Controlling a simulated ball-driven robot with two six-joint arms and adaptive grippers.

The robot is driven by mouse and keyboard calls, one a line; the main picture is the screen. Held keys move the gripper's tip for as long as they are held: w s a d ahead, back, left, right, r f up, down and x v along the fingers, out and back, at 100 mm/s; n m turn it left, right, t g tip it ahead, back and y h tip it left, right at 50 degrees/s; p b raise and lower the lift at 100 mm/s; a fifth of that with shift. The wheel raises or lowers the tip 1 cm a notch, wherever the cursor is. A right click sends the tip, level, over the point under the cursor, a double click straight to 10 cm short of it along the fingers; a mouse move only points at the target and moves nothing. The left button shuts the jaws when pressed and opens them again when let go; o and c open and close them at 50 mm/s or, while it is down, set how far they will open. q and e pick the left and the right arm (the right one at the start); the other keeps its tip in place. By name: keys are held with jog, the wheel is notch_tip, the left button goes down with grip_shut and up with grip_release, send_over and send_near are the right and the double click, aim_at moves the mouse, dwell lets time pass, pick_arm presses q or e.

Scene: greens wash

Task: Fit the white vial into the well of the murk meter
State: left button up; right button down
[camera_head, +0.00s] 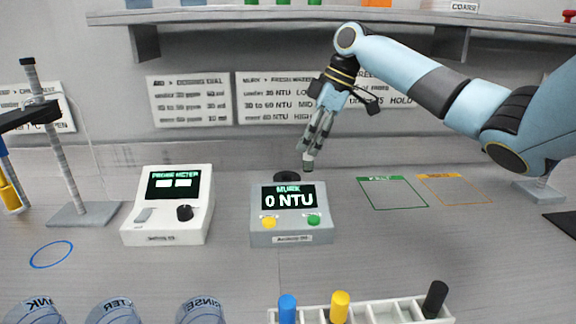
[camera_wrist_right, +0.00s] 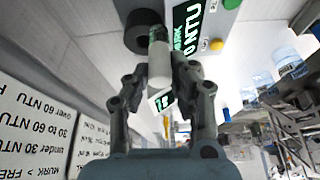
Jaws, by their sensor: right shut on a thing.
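The white vial (camera_wrist_right: 159,66) is between the fingers of my right gripper (camera_wrist_right: 160,88), with a darker, greenish end pointing away from the palm. In the head view my right gripper (camera_head: 314,148) reaches down from the upper right, and the vial's tip (camera_head: 308,164) shows below its fingers. The murk meter (camera_head: 291,238) is a grey box reading 0 NTU. Its well (camera_head: 287,176) is a black round collar at the back of the top. The vial is just right of the collar in the head view; whether they touch is unclear. My left gripper is out of view.
A white probe meter (camera_head: 163,227) stands left of the murk meter, with a rod stand (camera_head: 84,213) farther left. A white rack (camera_head: 381,312) with coloured-capped items is in front. Green (camera_head: 394,207) and orange outlines mark clear bench on the right.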

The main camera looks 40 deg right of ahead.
send_near(281, 179)
jog(key=w+a+f, duration=0.1)
jog(key=w, duration=0.1)
jog(key=f, duration=0.4)
jog(key=shift+a+f+p, duration=0.2)
jog(key=shift+a+p, duration=0.05)
jog(key=shift+p, duration=0.15)
jog(key=shift+f, duration=0.15)
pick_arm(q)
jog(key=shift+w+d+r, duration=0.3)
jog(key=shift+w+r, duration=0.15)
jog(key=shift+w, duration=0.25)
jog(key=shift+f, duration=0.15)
pick_arm(e)
jog(key=shift+s+f, duration=0.15)
jog(key=shift+f, duration=0.15)
jog(key=c, duration=1.5)
grip_release()
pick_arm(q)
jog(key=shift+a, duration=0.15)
pick_arm(e)
jog(key=shift+o, duration=0.4)
jog(key=shift+f, duration=0.1)
